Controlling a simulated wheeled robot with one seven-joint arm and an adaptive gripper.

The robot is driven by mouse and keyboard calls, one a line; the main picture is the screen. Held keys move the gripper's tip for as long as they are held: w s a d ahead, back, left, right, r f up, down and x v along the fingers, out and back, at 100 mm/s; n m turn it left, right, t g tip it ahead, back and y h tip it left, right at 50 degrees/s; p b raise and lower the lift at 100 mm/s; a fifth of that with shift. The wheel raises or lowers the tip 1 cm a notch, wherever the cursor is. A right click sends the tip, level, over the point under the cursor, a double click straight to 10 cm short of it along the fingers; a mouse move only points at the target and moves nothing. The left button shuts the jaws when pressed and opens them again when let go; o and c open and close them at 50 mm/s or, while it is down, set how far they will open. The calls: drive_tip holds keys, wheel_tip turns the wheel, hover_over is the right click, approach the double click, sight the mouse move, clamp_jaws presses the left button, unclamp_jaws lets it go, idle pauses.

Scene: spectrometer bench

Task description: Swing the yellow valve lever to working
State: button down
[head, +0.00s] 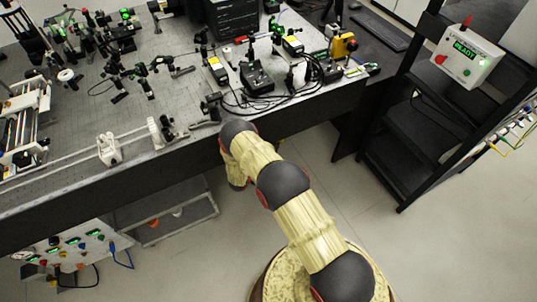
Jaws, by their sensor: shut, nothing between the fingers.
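I cannot make out the yellow valve lever for certain. A white panel (70,251) with small coloured knobs and green displays stands at the lower left, below the bench; its knobs are too small to tell apart. A yellow and black device (341,46) stands on the bench near its right end; I cannot tell whether it has a lever. My arm reaches from the lower right up to the bench's front edge and bends down there. My gripper is not in view, hidden behind or beneath my own arm links.
The optical bench (150,105) carries many optics, boxes and loose black cables. A black rack (400,140) at the right holds a white box (468,55) reading READY. A low metal cart (165,232) stands under the bench. The floor right of my arm is clear.

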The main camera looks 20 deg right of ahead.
drive_tip(key=shift+x, duration=0.8)
drive_tip(key=shift+d, duration=0.15)
drive_tip(key=shift+w+d+b, duration=0.2)
drive_tip(key=shift+d+b, duration=0.6)
drive_tip(key=shift+b, duration=0.15)
drive_tip(key=shift+a, duration=0.1)
drive_tip(key=s+d+p+v, duration=0.1)
drive_tip(key=s+p+v, duration=0.1)
drive_tip(key=v, duration=1.1)
drive_tip(key=shift+a, duration=0.3)
